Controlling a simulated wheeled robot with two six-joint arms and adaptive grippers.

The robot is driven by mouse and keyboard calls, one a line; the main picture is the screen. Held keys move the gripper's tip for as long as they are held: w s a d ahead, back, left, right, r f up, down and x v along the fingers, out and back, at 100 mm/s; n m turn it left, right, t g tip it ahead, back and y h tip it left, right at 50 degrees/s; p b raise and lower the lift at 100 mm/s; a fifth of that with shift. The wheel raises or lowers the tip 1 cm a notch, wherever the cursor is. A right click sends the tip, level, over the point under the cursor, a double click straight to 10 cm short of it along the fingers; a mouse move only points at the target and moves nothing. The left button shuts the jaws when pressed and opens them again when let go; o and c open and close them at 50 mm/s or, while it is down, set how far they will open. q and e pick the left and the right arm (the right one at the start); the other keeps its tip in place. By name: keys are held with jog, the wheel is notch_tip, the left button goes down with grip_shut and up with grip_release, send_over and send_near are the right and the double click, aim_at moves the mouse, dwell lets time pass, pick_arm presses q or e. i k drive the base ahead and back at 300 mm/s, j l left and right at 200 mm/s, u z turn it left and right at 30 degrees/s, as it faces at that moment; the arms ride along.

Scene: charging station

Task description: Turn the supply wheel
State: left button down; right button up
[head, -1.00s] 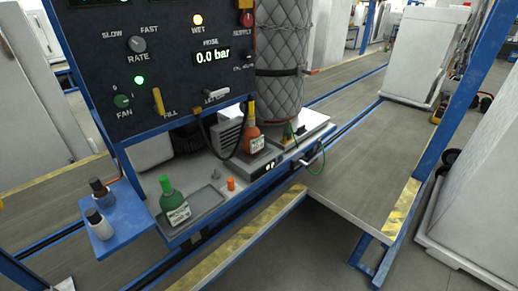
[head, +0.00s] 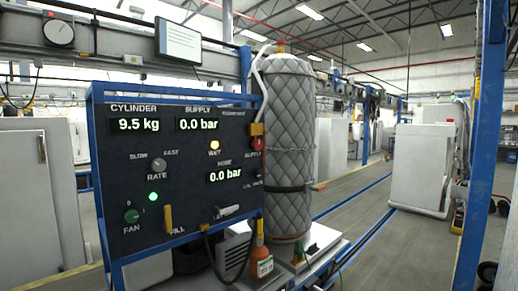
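The supply wheel (head: 257,144) is a small red round knob at the right edge of the dark control panel (head: 130,185), just above a SUPPLY label. A yellow part (head: 256,129) sits directly above it. The supply display (head: 198,124) reads 0.0 bar, the hose display (head: 220,176) reads 0.0 bar, and the cylinder display (head: 139,125) reads 9.5 kg. The amber WET lamp (head: 215,146) and a green lamp (head: 153,196) are lit. Neither of my grippers is in view.
A tall quilted grey cylinder (head: 288,150) stands right behind the panel, close to the wheel. An orange bottle (head: 261,258) stands below the panel beside a dark hose. A blue post (head: 478,150) rises at the right. The floor lane right of the cylinder looks clear.

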aim_at(257, 145)
jog(key=u, duration=0.6)
jog(key=i+l+u, duration=0.2)
jog(key=l+u, duration=0.2)
jog(key=i+l+u, duration=0.1)
jog(key=l+u, duration=0.75)
jog(key=i+l, duration=0.05)
jog(key=l, duration=0.05)
